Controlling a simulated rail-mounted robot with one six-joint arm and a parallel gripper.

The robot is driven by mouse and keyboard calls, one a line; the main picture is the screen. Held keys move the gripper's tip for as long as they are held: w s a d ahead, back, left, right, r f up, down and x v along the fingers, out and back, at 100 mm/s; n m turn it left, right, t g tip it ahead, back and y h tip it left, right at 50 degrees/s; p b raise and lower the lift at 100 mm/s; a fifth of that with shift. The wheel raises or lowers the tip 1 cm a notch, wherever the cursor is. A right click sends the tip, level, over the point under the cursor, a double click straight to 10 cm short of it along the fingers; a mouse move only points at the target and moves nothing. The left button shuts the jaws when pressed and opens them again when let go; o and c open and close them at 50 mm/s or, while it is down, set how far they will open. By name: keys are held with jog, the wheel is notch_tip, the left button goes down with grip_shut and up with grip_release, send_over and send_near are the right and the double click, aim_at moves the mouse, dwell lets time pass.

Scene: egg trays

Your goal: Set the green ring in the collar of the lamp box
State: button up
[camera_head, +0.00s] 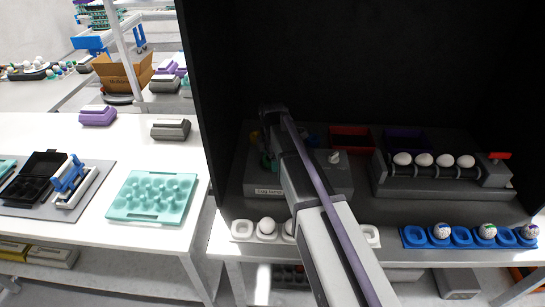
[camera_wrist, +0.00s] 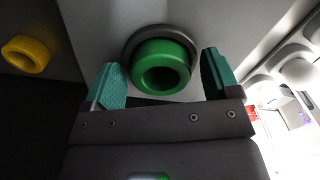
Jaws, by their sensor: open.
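In the wrist view, the green ring (camera_wrist: 160,48) shows against the round dark grey collar (camera_wrist: 136,42) on a grey face. The collar's rim shows around its top and sides; I cannot tell how deep the ring sits. My gripper (camera_wrist: 160,63) is open, with one teal finger on each side of the ring and a visible gap to each. In the head view, the grey lamp box (camera_head: 330,181) stands in the dark booth, partly hidden by my arm. My gripper (camera_head: 268,160) is at its left part; the green ring is not clear there.
A yellow ring (camera_wrist: 40,50) is at the left of the wrist view. Right of the lamp box stands a grey roller unit (camera_head: 440,187) with several white eggs. A white egg tray (camera_head: 242,231) and a blue egg tray (camera_head: 413,237) line the front edge.

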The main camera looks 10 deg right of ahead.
jog(key=shift+r, duration=0.1)
notch_tip(320, 180, up, 12)
jog(key=r+p, duration=0.1)
jog(key=p, duration=1.2)
jog(key=s+m, duration=1.9)
jog(key=s, duration=0.2)
jog(key=shift+a+f+b, duration=0.15)
jog(key=shift+f+b, duration=0.15)
jog(key=shift+f, duration=0.1)
jog(key=shift+s+f+b, duration=0.1)
jog(key=shift+f+b, duration=1.15)
